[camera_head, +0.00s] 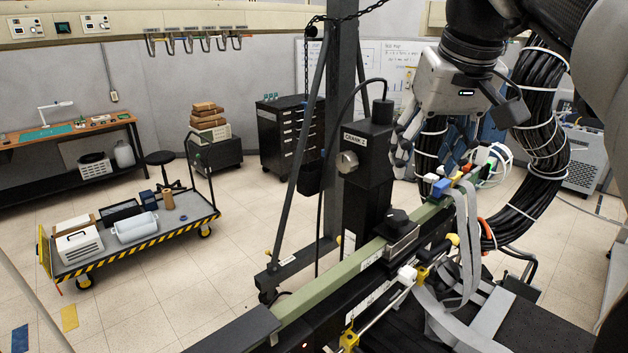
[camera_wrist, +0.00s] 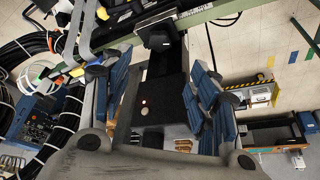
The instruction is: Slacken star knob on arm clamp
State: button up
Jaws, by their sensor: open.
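The black star knob (camera_head: 397,217) sits on top of a grey metal clamp block (camera_head: 399,243) on the green arm (camera_head: 350,268). In the wrist view the dark knob (camera_wrist: 158,38) shows near the top centre, against the green bar (camera_wrist: 205,18). My gripper (camera_head: 422,160) is open, with blue-padded fingers pointing down. It is above and behind the knob in the head view, apart from it. In the wrist view my gripper (camera_wrist: 155,75) has its fingers spread wide to either side, with nothing held between them.
Thick black cable bundles (camera_head: 540,130) hang at the right. Grey straps (camera_head: 467,240) and coloured connectors (camera_head: 440,187) lie along the arm. A cart (camera_head: 130,240) stands far left.

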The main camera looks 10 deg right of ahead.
aim_at(398, 217)
jog(key=b+x, duration=0.2)
jog(key=x, duration=1.2)
jog(key=shift+w+f, duration=0.15)
jog(key=shift+f, duration=0.2)
jog(key=shift+c, duration=0.5)
jog(key=c, duration=1)
